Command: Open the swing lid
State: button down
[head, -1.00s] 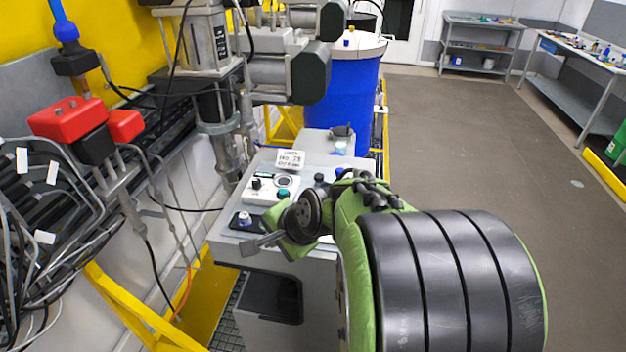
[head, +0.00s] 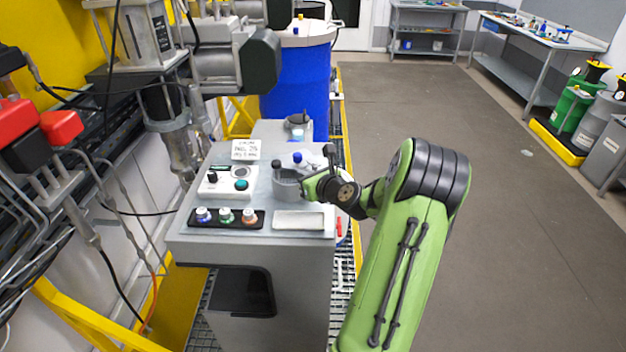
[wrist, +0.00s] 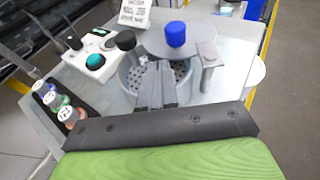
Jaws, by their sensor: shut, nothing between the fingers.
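The swing lid is a flat grey disc with a blue knob (wrist: 175,35), seen in the wrist view beyond my fingers. It sits swung toward the far side of a round grey cup (wrist: 128,78) with a perforated floor, so much of the cup's opening shows. A grey post and arm (wrist: 207,55) stand at the right of the lid. My gripper (wrist: 157,82) is shut and empty, its fingertips over the cup's opening; their depth is unclear. In the head view the blue knob (head: 298,158) shows behind the cup (head: 285,188), with my gripper (head: 300,184) at its right side.
The grey console holds a control box (head: 228,181) with buttons, a rack of several small bottles (head: 226,217), a light tray (head: 300,221) and a label card (head: 245,150). A black knob (head: 277,164) stands left of the cup. A blue drum (head: 297,80) is behind; open floor lies right.

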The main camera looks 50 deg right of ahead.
aim_at(286, 162)
jog(key=shift+x, duration=0.8)
jog(key=shift+w+a+r+p, duration=0.15)
jog(key=shift+w+p, duration=0.45)
jog(key=shift+p, duration=0.55)
jog(key=shift+w+p, duration=0.5)
jog(key=shift+p, duration=0.4)
jog(key=shift+w+d+p, duration=0.55)
jog(key=shift+w+p, duration=0.3)
jog(key=shift+p, duration=0.35)
jog(key=shift+w+d, duration=0.1)
